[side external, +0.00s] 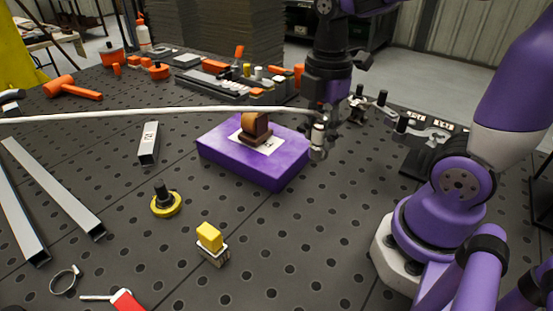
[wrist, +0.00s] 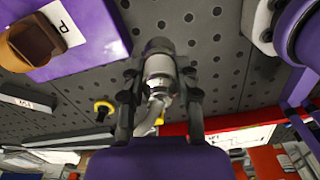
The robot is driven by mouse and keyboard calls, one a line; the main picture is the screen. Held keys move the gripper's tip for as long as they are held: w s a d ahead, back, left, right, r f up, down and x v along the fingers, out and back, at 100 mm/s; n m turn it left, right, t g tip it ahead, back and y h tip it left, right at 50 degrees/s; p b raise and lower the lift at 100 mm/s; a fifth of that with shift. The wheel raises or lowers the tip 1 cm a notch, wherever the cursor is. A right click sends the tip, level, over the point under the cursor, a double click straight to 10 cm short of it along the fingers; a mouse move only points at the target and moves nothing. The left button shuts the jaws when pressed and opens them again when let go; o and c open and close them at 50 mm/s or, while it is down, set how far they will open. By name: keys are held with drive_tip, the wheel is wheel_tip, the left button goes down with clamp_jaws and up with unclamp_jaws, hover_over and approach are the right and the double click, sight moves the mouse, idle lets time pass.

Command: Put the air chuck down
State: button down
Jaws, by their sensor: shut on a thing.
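The air chuck (side external: 317,141) is a small metal fitting at the end of a white hose (side external: 150,112). My gripper (side external: 326,122) is shut on it and holds it above the table, just off the right corner of the purple block (side external: 235,165). In the wrist view the metal chuck (wrist: 160,68) sits between the two dark fingers of my gripper (wrist: 160,88). The gap below the chuck is hard to judge. The purple block carries a white label and a brown piece (side external: 256,128); its corner shows in the wrist view (wrist: 100,35).
The dark perforated table (side external: 300,255) has free room in front of the block. A yellow-and-black knob (side external: 165,201), a yellow-topped brush (side external: 211,240) and a metal tube (side external: 149,143) lie to the left. Clamps (side external: 425,130) stand at right, near my base.

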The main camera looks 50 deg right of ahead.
drive_tip(key=shift+m, duration=0.3)
drive_tip(key=d+f, duration=0.2)
drive_tip(key=d, duration=0.2)
drive_tip(key=s+d+f, duration=0.1)
drive_tip(key=d+f, duration=0.1)
drive_tip(key=d, duration=0.2)
drive_tip(key=d+f, duration=0.2)
drive_tip(key=d, duration=0.2)
drive_tip(key=shift+s+d+f, duration=0.15)
drive_tip(key=shift+s+f, duration=0.1)
drive_tip(key=shift+f, duration=0.15)
drive_tip(key=shift+d+f, duration=0.15)
drive_tip(key=shift+f, duration=1.95)
drive_tip(key=c, duration=0.6)
unclamp_jaws()
drive_tip(key=shift+f, duration=0.15)
